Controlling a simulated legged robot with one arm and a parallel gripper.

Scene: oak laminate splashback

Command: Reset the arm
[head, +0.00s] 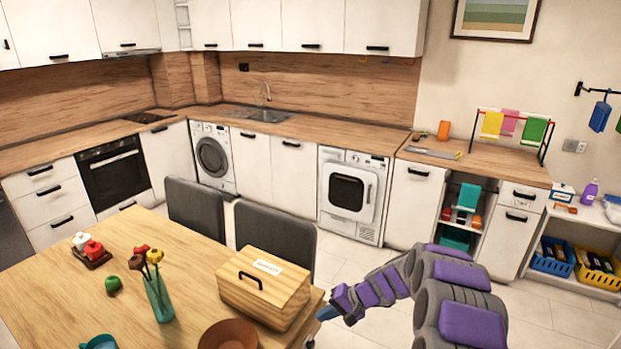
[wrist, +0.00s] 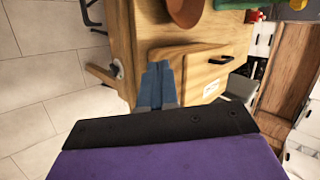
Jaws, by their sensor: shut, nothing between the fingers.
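My arm shows in purple and grey at the lower right of the head view, reaching left toward the table. My gripper (head: 328,313) is at its end, near the right edge of the wooden table (head: 190,247). In the wrist view the blue fingers of my gripper (wrist: 157,75) lie together, shut and empty. Behind them in that view are the table's edge and a wooden box (wrist: 190,58) with a dark handle. I cannot tell whether the fingertips touch either one.
The bread box (head: 263,290) stands on the table beside a brown bowl (head: 228,334) and a vase (head: 158,297) of flowers. Two dark chairs (head: 276,240) stand behind the table. Tiled floor (head: 345,262) is clear between table and counters.

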